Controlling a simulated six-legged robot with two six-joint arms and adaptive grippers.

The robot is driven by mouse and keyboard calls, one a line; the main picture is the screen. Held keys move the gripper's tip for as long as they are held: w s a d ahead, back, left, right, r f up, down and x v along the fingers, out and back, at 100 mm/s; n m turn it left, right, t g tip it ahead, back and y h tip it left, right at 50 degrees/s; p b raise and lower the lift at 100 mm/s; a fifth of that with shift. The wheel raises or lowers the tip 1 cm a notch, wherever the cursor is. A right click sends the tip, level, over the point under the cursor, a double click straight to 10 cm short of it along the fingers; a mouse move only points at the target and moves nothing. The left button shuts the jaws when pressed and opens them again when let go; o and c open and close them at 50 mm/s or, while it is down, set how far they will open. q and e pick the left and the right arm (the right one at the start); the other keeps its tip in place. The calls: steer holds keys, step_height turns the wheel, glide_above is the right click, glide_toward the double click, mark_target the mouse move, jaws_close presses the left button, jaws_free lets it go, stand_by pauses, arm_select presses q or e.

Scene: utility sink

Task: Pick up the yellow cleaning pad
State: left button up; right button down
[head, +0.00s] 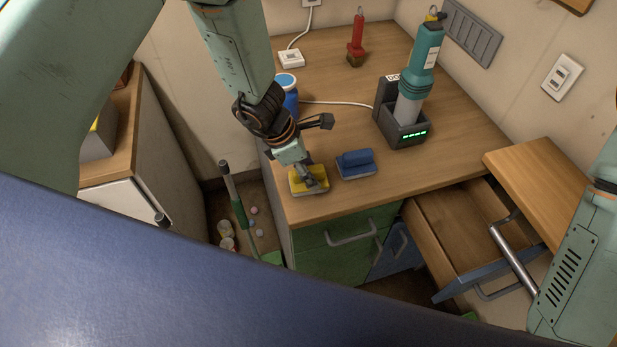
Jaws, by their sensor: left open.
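The yellow cleaning pad (297,186) lies near the front left corner of the wooden counter (440,168). My left gripper (318,152) is open. One finger reaches down in front of the pad and hides part of it; the other sticks out to the right above it. I cannot tell whether the lower finger touches the pad. My right arm shows at the right edge, but its gripper is not in view.
A blue pad (356,163) lies just right of the yellow one. A teal device stands in a dark dock (408,130) farther back. A blue container (286,88) and a red-handled brush (356,42) stand behind. A drawer (455,235) is open at right.

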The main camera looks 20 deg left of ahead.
arm_select(q)
jaws_close()
stand_by(0.5)
steer(key=shift+w, duration=0.1)
